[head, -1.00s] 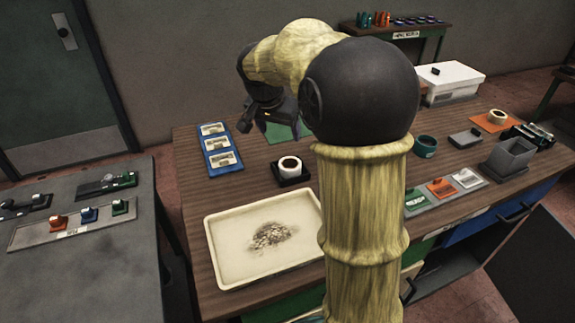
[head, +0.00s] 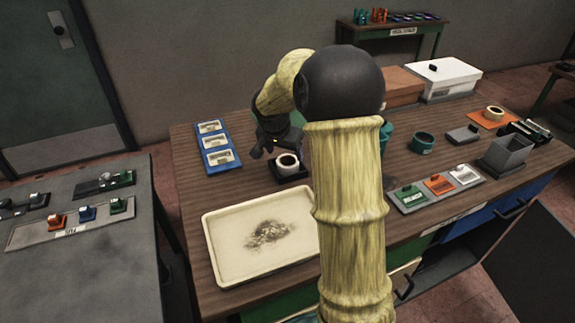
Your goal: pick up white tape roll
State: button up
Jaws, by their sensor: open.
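A white roll (head: 287,163) with a dark centre stands on a small black square base (head: 291,177) on the wooden table, behind the cream tray. My gripper (head: 268,148) is open and hangs just behind and to the left of this roll, close to it. Whether its fingers touch the roll cannot be told from this view. A second pale, cream-white ring-shaped roll (head: 494,113) lies on an orange mat (head: 484,122) at the far right of the table, well away from my gripper.
A cream tray (head: 217,247) with a dark grainy pile is in front. A blue panel with labelled cards (head: 213,143) lies left. To the right are a teal ring (head: 422,143), a strip of coloured samples (head: 412,203), a grey bin (head: 507,154) and a white box (head: 448,79).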

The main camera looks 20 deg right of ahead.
aim_at(287, 158)
jog(key=shift+w+f, duration=0.1)
jog(key=shift+f, duration=0.05)
jog(key=shift+d+f, duration=0.35)
jog(key=shift+f, duration=0.15)
jog(key=x, duration=0.4)
jog(key=shift+w+a+p, duration=0.1)
jog(key=shift+w+p, duration=0.15)
jog(key=shift+p, duration=0.05)
jog(key=shift+a, duration=0.1)
jog(key=shift+s, duration=0.15)
jog(key=c, duration=0.7)
jog(key=shift+r, duration=0.15)
jog(key=shift+c, duration=0.2)
